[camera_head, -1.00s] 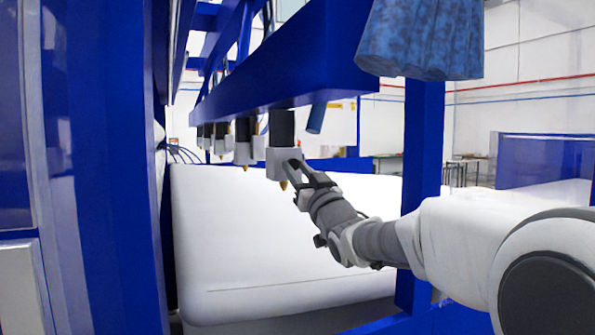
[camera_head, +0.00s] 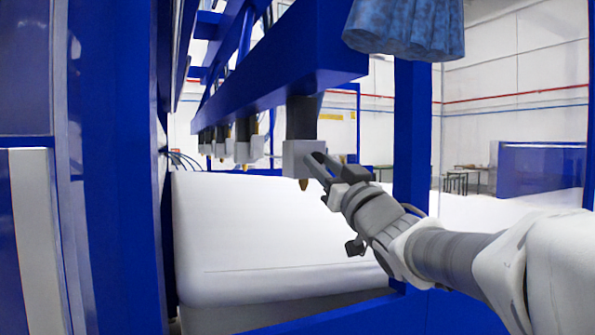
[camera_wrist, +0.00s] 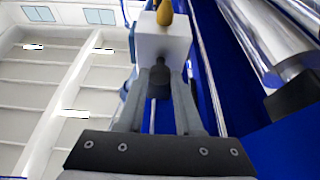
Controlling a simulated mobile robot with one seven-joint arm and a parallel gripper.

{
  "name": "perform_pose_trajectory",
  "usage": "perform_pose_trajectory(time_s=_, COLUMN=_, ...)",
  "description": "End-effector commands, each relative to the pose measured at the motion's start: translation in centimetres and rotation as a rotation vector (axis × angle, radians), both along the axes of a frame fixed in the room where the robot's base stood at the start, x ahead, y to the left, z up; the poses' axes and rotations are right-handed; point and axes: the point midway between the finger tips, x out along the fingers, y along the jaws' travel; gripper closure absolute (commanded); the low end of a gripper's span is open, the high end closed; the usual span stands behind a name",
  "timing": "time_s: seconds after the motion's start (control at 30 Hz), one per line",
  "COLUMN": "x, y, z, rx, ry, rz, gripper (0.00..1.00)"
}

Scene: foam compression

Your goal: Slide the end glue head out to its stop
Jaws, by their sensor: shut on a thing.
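The end glue head (camera_head: 303,158) is a grey block with a brass nozzle below it and a black cylinder above it. It hangs under the blue beam (camera_head: 275,70), nearest to me in the row. My gripper (camera_head: 318,163) reaches it from the right and is shut on it. In the wrist view the glue head (camera_wrist: 164,42) with its yellowish nozzle is at the top centre. My gripper's fingers (camera_wrist: 167,85) run up to the block there; the exact contact is partly hidden.
Several other glue heads (camera_head: 243,148) hang farther back along the beam. A large white foam block (camera_head: 250,235) lies below.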

Motion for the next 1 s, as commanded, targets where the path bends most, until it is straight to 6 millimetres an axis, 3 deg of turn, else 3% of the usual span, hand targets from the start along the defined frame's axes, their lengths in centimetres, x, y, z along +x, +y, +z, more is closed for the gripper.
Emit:
perform_pose_trajectory(time_s=0.43, x=-0.89, y=-0.38, z=-0.11, rx=0.002, ry=0.002, rz=0.0, gripper=1.0)
perform_pose_trajectory(time_s=0.47, x=-0.89, y=-0.39, z=-0.12, rx=0.002, ry=0.002, rz=0.0, gripper=0.6)
perform_pose_trajectory(time_s=0.6, x=-0.87, y=-0.39, z=-0.07, rx=0.001, ry=0.001, rz=-0.001, gripper=0.36)
perform_pose_trajectory(time_s=1.0, x=-1.41, y=-0.59, z=-0.31, rx=0.002, ry=0.0, rz=-0.001, gripper=0.36)
